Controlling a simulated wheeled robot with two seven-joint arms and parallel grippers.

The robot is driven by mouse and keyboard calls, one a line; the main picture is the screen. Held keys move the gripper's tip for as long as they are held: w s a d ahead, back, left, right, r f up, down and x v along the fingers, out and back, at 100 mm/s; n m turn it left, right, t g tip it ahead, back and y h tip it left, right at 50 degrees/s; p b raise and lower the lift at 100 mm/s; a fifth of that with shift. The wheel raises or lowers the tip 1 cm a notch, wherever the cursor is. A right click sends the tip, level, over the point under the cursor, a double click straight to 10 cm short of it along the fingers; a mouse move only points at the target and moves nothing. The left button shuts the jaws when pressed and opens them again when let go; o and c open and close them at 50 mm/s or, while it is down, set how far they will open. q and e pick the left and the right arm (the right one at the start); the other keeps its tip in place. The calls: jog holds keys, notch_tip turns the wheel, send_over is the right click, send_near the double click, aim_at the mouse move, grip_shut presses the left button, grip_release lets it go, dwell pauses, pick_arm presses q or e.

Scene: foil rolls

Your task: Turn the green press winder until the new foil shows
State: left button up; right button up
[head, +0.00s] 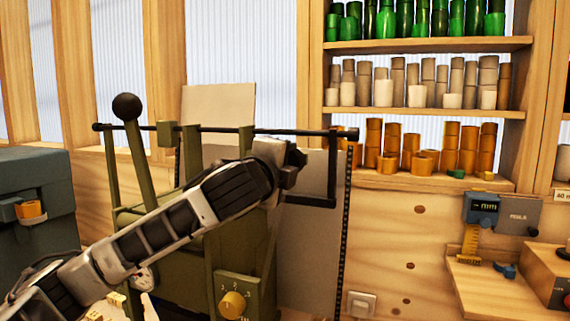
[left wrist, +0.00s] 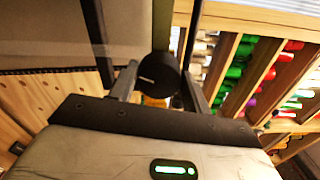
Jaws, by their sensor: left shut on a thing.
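The green press (head: 245,245) stands in the middle of the head view, with a dark bar (head: 215,130) across its top. A black crank (head: 333,175) hangs from the bar's right end and bends back to the left at its bottom. My left gripper (head: 293,168) is in front of the press, beside the crank. In the left wrist view, my left gripper (left wrist: 160,82) is shut on a round black handle (left wrist: 162,72). My own arm hides part of the press. I cannot make out the foil for sure. My right gripper is not in view.
A lever with a black ball (head: 127,107) rises at the press's left. A yellow knob (head: 233,304) sits on its front. Shelves of green, pale and orange rolls (head: 470,140) stand at the back right. A dark cabinet (head: 40,225) is at the left.

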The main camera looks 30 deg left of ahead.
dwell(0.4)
pick_arm(q)
jog(key=o, duration=1)
jog(key=shift+s, duration=0.15)
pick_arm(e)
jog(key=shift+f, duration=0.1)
pick_arm(q)
jog(key=b+v, duration=0.8)
jog(key=v, duration=0.7)
jog(key=shift+s, duration=0.4)
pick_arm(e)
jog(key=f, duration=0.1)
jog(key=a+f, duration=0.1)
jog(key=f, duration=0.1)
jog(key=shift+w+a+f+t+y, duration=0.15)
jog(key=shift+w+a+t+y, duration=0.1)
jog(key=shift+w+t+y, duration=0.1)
